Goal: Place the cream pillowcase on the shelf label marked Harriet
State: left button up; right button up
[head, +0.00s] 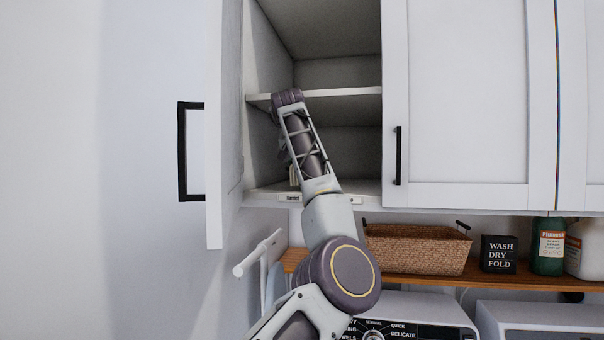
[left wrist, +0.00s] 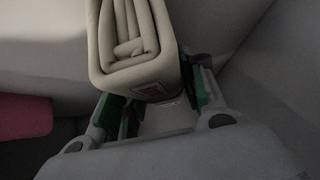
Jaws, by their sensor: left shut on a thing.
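The cream pillowcase (left wrist: 128,40) is a folded bundle in the left wrist view, with a small reddish tag on its near edge. My left gripper (left wrist: 158,98) is shut on it, with a green-padded finger on each side. In the head view my left arm reaches into the open cabinet and hides most of the gripper and the pillowcase. The shelf label reading Harriet (head: 290,197) is on the front edge of the cabinet's lower shelf (head: 262,193), left of my forearm. My right gripper is not in view.
A pink-red item (left wrist: 24,117) lies left of the pillowcase. The open cabinet door (head: 226,130) stands left of my arm. A middle shelf (head: 350,92) is above. A second label (head: 357,200) is partly hidden. Below are a wicker basket (head: 415,250) and bottles.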

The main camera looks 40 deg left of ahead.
pick_arm(q)
jog(key=shift+f, duration=0.65)
jog(key=shift+f, duration=0.1)
jog(key=o, duration=1)
jog(key=shift+o, duration=0.2)
jog(key=b+v, duration=0.2)
jog(key=v, duration=1)
